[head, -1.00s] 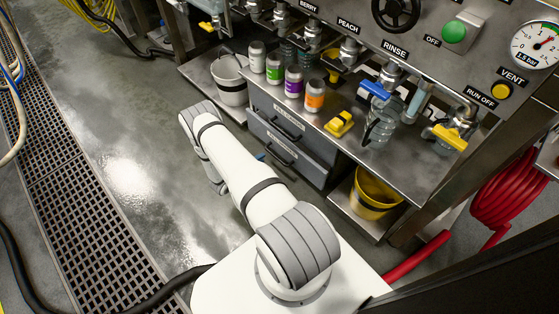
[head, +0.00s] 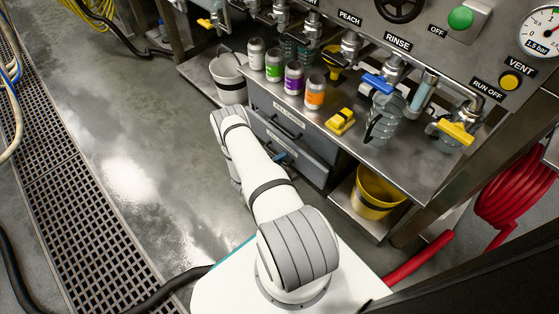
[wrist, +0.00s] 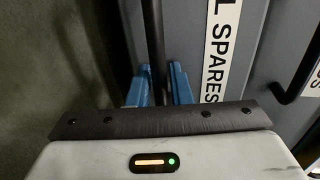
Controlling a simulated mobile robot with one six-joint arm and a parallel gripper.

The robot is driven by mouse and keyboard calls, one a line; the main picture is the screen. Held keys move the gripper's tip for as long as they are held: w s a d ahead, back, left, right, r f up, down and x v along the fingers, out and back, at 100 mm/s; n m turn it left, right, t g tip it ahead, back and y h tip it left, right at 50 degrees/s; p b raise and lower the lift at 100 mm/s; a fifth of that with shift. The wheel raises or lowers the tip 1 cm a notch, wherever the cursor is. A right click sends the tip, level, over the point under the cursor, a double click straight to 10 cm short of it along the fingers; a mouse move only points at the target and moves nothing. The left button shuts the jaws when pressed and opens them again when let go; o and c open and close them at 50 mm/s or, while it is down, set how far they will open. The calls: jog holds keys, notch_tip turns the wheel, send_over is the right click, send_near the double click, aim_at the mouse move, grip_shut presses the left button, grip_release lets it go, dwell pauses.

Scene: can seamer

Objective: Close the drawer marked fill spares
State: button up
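The fill spares drawer has a grey-blue front and a white label (wrist: 220,50), of which "L SPARES" can be read in the wrist view. In the head view it seems to be the lower drawer (head: 312,172), partly behind my arm; how far it stands out is hard to tell. Its dark bar handle (wrist: 156,40) runs between the two blue fingers of my gripper (wrist: 159,85). The fingers stand close on either side of the bar; whether they press on it is unclear. In the head view my gripper (head: 284,157) is at the drawer front, mostly hidden.
Another drawer with a dark handle (wrist: 298,75) lies alongside. Several cans, including an orange-labelled one (head: 314,92), and a yellow block (head: 340,121) stand on the counter above. A white bucket (head: 229,78) and a yellow bucket (head: 375,192) flank the drawers. The floor at left is open.

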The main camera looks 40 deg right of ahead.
jog(key=shift+c, duration=0.4)
grip_shut()
